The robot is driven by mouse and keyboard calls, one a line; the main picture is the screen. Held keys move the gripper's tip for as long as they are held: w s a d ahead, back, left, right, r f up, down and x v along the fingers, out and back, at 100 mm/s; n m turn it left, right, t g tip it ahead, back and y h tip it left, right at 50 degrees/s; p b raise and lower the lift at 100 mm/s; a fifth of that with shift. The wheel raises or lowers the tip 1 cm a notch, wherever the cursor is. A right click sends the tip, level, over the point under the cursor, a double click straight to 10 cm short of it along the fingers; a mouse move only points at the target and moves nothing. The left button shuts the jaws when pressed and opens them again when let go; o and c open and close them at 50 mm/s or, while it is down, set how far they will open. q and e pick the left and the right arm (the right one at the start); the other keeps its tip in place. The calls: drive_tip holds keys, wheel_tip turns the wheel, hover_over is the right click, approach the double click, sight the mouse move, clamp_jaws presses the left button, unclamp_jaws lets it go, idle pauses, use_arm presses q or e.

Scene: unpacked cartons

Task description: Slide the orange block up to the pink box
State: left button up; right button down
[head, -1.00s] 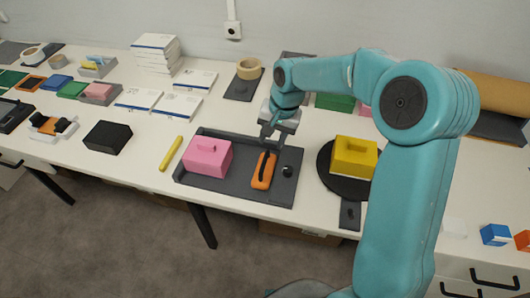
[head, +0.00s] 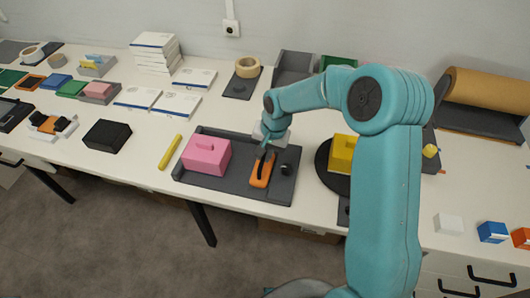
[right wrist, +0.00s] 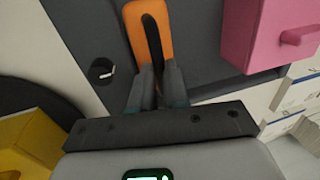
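The orange block (head: 258,181) has a black raised strip along its top and lies on a dark grey tray (head: 228,192). The pink box (head: 205,158), with a small knob on top, sits to its left on the same tray, a gap between them. My right gripper (head: 265,154) is down at the far end of the orange block. In the right wrist view its fingers (right wrist: 158,74) are close together on either side of the black strip of the orange block (right wrist: 136,32). The pink box (right wrist: 260,32) is at upper right there. My left gripper is not in view.
A small black knob (head: 287,169) stands on the tray just right of the block. A yellow box (head: 342,152) on a round black base is further right. A yellow stick (head: 170,152) lies left of the tray. The tray floor between block and pink box is clear.

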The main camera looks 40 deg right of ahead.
drive_tip(key=w+a, duration=0.3)
drive_tip(key=w, duration=0.1)
drive_tip(key=w+a, duration=0.2)
drive_tip(key=shift+w+a, duration=0.3)
drive_tip(key=shift+w, duration=0.1)
drive_tip(key=c, duration=1.1)
unclamp_jaws()
drive_tip(key=r, duration=0.5)
drive_tip(key=s+d+r, duration=0.1)
drive_tip(key=r, duration=0.4)
drive_tip(key=s+d+r+b, duration=0.1)
drive_tip(key=r, duration=0.5)
drive_tip(key=shift+s, duration=0.2)
